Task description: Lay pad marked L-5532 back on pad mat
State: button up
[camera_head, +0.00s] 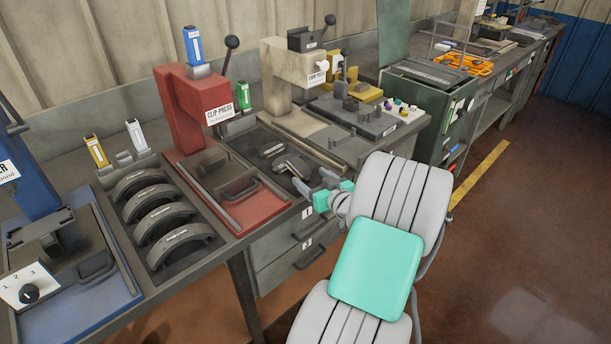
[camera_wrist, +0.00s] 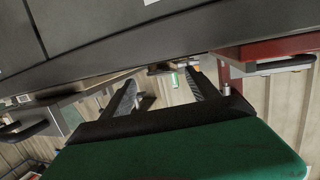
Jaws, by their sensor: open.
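My gripper (camera_head: 314,180) is open in the head view, low at the front edge of the bench, beside a dark mat (camera_head: 262,137) between the red and beige presses. A grey pad-like piece (camera_head: 292,166) lies on this mat, close to the left of my gripper, with a smaller piece (camera_head: 272,150) behind it. No marking on either is readable, so I cannot tell which is L-5532. In the wrist view my open fingers (camera_wrist: 163,90) have nothing clearly held between them.
Several curved brake shoes (camera_head: 180,242) lie left of the red clip press (camera_head: 195,110). The beige form press (camera_head: 292,75) stands behind the mat. Drawers (camera_head: 295,240) are under the bench edge, near my arm. Dark bench parts (camera_wrist: 150,40) fill the top of the wrist view.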

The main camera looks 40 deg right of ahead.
jog(key=v, duration=0.7)
jog(key=shift+s+b, duration=0.3)
jog(key=shift+s, duration=0.1)
jog(key=shift+a, duration=0.1)
dwell(0.4)
